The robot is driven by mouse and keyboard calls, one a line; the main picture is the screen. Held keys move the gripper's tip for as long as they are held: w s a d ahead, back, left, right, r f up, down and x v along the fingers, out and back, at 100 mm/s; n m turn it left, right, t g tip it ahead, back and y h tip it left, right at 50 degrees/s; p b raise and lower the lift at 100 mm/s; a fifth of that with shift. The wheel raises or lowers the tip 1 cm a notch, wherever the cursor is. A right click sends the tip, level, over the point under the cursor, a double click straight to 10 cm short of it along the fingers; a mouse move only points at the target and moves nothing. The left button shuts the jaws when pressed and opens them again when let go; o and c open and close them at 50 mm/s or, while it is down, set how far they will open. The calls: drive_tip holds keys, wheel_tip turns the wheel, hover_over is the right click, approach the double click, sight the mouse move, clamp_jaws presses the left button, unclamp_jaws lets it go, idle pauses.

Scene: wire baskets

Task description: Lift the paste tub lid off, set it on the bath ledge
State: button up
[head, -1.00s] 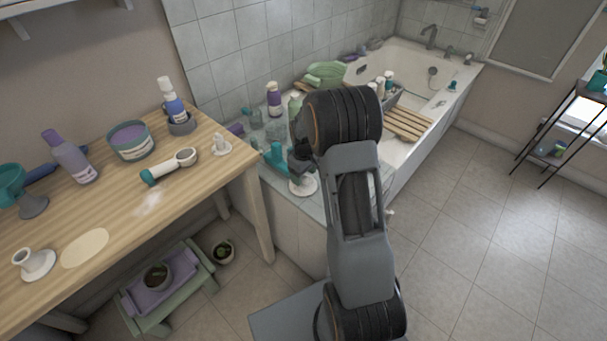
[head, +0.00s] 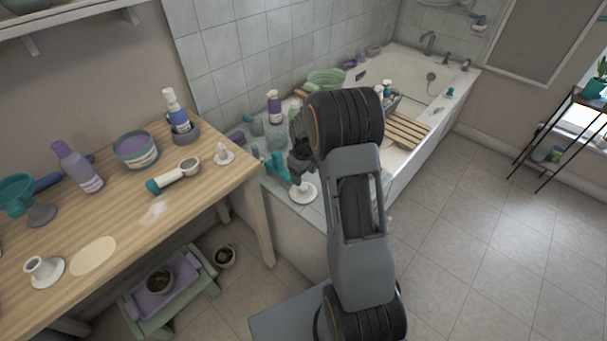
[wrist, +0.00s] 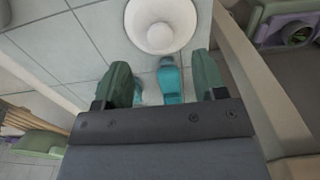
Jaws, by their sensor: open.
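The paste tub (head: 136,158) stands on the wooden table at the left, and its top shows purple paste with no lid over it. A white round lid with a raised knob (head: 304,194) lies flat on the tiled bath ledge (head: 311,213). In the wrist view this white lid (wrist: 135,22) is at the top middle, beyond the fingertips. My gripper (head: 298,172) is just above and beside the lid in the head view. In the wrist view its two green fingers (wrist: 163,72) are apart, with nothing held. My arm hides part of the ledge.
A teal item (head: 277,166) stands on the ledge close to my gripper; teal also shows between the fingers in the wrist view (wrist: 171,82). The table holds a teal-ended white tool (head: 176,175) and other white knobbed pieces (head: 44,271).

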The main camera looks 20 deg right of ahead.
drive_tip(key=shift+r+p, duration=0.5)
drive_tip(key=shift+r, duration=0.3)
wheel_tip(320, 180, up, 14)
drive_tip(key=p, duration=0.2)
idle(0.3)
drive_tip(key=shift+f, duration=0.1)
